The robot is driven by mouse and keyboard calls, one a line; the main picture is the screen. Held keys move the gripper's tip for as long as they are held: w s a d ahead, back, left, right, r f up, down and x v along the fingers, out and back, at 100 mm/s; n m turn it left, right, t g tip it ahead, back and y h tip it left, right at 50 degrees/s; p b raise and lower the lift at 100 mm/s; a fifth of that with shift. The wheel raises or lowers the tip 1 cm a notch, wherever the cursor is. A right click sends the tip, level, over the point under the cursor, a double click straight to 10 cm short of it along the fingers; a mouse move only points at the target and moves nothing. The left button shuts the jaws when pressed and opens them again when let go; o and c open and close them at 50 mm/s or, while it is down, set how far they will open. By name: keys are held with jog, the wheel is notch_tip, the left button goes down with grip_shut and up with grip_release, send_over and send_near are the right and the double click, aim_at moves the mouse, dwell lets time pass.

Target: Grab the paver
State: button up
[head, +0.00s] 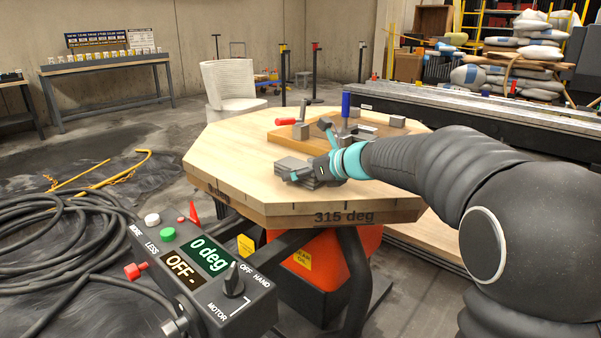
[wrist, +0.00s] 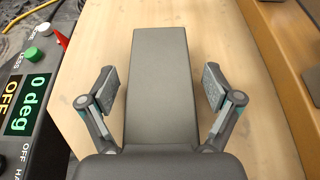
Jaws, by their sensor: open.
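The paver (wrist: 161,58) is a plain grey rectangular slab lying on the pale wooden turntable top (head: 240,140). In the head view the paver (head: 289,164) is near the front edge of the top, partly hidden by my gripper (head: 316,171). In the wrist view my gripper (wrist: 160,90) is open, with one finger on each side of the paver. A gap shows between each finger and the slab's long sides. The near end of the paver is hidden under the gripper body.
Behind the paver, a raised wooden board (head: 335,141) carries clamps with red and blue handles (head: 346,104) and grey blocks. A control box (head: 205,262) reading "0 deg" and "OFF" stands at the front left. The left part of the top is clear.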

grip_shut()
dwell(0.3)
